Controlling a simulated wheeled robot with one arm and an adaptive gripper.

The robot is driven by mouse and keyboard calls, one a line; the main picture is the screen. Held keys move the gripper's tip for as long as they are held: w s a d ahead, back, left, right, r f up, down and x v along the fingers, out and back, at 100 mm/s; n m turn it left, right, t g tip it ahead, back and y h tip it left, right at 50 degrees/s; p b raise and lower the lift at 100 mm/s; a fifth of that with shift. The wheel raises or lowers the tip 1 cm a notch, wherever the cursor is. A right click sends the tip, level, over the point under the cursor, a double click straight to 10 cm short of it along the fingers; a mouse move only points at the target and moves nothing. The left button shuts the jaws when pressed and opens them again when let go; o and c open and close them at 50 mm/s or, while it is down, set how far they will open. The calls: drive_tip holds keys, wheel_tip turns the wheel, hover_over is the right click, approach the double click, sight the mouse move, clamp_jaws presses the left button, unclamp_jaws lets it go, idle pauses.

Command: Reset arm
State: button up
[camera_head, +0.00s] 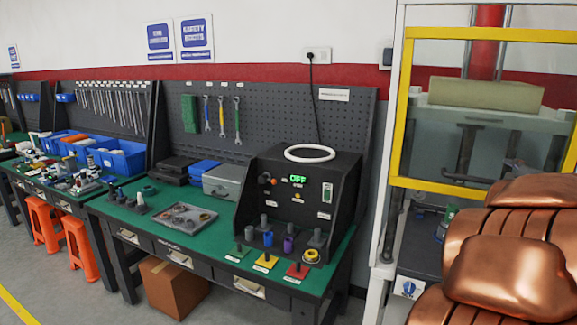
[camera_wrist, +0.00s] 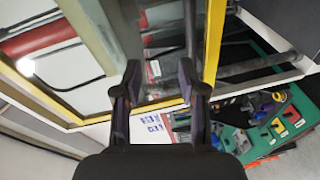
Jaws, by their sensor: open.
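My gripper (camera_wrist: 160,85) shows in the wrist view, with its two dark fingers apart and nothing between them. It is in front of the yellow-framed machine, away from the bench. In the head view, a copper-coloured part (camera_head: 515,265) that looks like my arm fills the lower right. The gripper itself does not show in the head view. The black test box (camera_head: 275,190) stands on the green bench (camera_head: 215,240), its display reading OFF. A white ring (camera_head: 310,153) lies on top of the box.
The yellow-framed machine (camera_head: 490,34) stands right of the bench, close to my arm. A grey tray (camera_head: 183,217) and a grey case (camera_head: 225,180) sit on the bench. A cardboard box (camera_head: 172,287) is under it. Orange stools (camera_head: 80,248) stand at the left. The floor at the lower left is clear.

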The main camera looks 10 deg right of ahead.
drive_tip(key=s+a+f+m+g+y, duration=0.1)
drive_tip(key=s+a+f+m+g, duration=0.45)
drive_tip(key=a+f, duration=0.4)
drive_tip(key=s+a+f+m+g+y, duration=0.1)
drive_tip(key=s+a+f+m+g, duration=0.45)
drive_tip(key=a+f, duration=0.45)
drive_tip(key=s+a+f+g+y, duration=0.2)
drive_tip(key=s+a+f+y, duration=0.1)
drive_tip(key=s+a, duration=0.5)
drive_tip(key=s+a+f+g+y, duration=0.2)
drive_tip(key=s+a+f, duration=0.3)
drive_tip(key=s+a, duration=0.4)
drive_tip(key=a+g, duration=0.1)
drive_tip(key=a, duration=0.4)
drive_tip(key=shift+s+n+g+y, duration=0.2)
drive_tip(key=shift+n+g+y, duration=0.1)
drive_tip(key=shift+y, duration=0.1)
